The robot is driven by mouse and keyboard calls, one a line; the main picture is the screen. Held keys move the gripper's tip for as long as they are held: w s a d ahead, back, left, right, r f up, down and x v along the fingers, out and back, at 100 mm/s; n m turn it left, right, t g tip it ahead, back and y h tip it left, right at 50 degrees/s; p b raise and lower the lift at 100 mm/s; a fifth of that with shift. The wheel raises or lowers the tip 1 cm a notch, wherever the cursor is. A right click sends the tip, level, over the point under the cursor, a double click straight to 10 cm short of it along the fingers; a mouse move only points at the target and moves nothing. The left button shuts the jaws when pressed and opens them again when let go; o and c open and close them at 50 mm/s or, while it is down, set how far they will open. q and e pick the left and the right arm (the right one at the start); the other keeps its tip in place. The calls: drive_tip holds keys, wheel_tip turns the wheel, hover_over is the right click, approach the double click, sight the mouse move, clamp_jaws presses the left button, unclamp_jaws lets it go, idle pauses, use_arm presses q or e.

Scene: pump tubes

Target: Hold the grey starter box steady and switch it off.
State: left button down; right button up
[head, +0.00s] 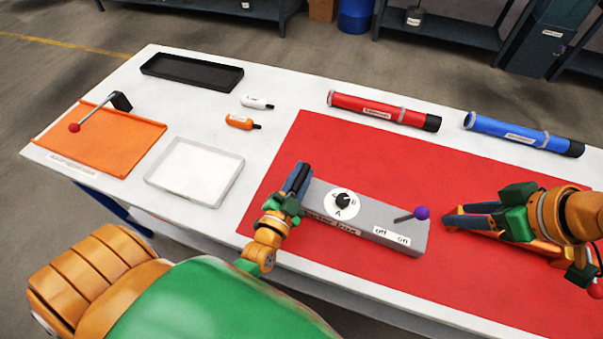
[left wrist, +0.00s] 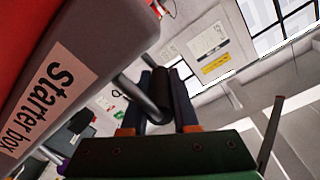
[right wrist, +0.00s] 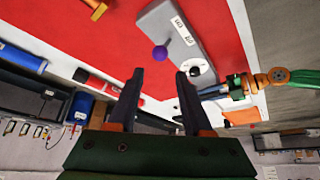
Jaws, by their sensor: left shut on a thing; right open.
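The grey starter box (head: 315,208) lies on the red mat. It carries a dial (head: 342,201) and a lever with a purple knob (head: 421,212), leaning right, toward the "on" label. My left gripper (head: 298,180) is at the box's left end. In the left wrist view it is shut on a dark handle (left wrist: 162,95) joined to the box by a grey rod. My right gripper (head: 449,217) is open and empty, just right of the knob and apart from it. In the right wrist view the knob (right wrist: 160,53) shows beyond the gap between its fingers.
A red tube (head: 380,109) and a blue tube (head: 522,134) lie behind the box. Red mat behind the box is clear.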

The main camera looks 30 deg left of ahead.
drive_tip(key=c, duration=0.6)
drive_tip(key=shift+f, duration=0.1)
clamp_jaws()
drive_tip(key=s+a+f+m+g+y, duration=0.1)
drive_tip(key=s+a+f+m+y, duration=0.2)
drive_tip(key=s+m+y, duration=0.3)
drive_tip(key=s+d+f+m+t, duration=0.1)
drive_tip(key=d+m+t, duration=0.2)
drive_tip(key=d+m, duration=0.3)
drive_tip(key=s+d+f+m+t, duration=0.1)
drive_tip(key=d+f+m+t, duration=0.1)
drive_tip(key=d+m+t, duration=0.2)
drive_tip(key=d+m, duration=0.2)
drive_tip(key=shift+s+d+f+m+y, duration=0.2)
drive_tip(key=shift+d+f+m+y, duration=0.1)
drive_tip(key=shift+d, duration=0.05)
